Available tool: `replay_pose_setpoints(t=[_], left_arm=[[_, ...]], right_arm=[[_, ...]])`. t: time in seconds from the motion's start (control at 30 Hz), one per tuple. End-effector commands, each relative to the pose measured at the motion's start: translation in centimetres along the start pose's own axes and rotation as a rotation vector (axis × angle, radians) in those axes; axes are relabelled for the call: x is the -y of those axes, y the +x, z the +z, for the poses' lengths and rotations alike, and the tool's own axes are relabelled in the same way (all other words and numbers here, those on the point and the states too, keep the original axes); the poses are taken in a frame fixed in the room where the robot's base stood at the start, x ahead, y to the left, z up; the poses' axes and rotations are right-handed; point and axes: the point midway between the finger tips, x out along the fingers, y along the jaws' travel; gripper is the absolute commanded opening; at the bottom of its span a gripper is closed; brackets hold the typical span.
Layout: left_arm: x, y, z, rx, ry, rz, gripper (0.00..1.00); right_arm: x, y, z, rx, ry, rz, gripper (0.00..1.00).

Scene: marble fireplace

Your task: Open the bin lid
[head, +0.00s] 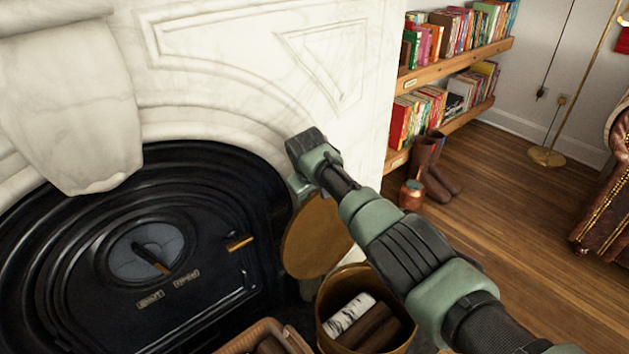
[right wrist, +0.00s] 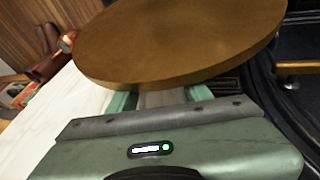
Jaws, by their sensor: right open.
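The bin (head: 324,305) is a round brass-coloured container at the lower middle of the head view, with its mouth uncovered and logs inside. Its round brown lid (head: 312,240) stands raised and tilted at the fireplace side of the bin. My right gripper (head: 300,186) is at the lid's upper edge, beside the marble. In the right wrist view, the lid (right wrist: 180,40) spans the top and hides the tips of my open right gripper (right wrist: 160,98). Whether the fingers touch the lid is unclear. My left gripper is out of view.
The marble fireplace (head: 240,75) and its black insert (head: 90,250) are close on the left. A basket (head: 240,338) sits at the bottom.

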Motion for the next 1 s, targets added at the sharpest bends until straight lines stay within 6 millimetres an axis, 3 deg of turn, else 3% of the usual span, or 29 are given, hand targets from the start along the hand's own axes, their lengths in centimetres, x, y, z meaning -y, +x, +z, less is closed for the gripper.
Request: replay_pose_setpoints(t=[0.07, 0.27, 0.53, 1.0], left_arm=[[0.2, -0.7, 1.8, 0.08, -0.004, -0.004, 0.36], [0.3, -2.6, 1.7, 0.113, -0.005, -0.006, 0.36], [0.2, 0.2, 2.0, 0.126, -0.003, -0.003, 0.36], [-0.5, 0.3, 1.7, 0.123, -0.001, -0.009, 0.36]], right_arm=[[-0.1, -0.4, 0.0, 0.001, 0.0, 0.0, 0.49], [-0.1, -3.4, 0.0, -0.002, -0.001, -0.001, 0.49], [0.0, -5.4, 0.1, -0.002, 0.0, -0.001, 0.49], [0.7, -5.8, -0.3, 0.004, -0.006, 0.008, 0.49]])
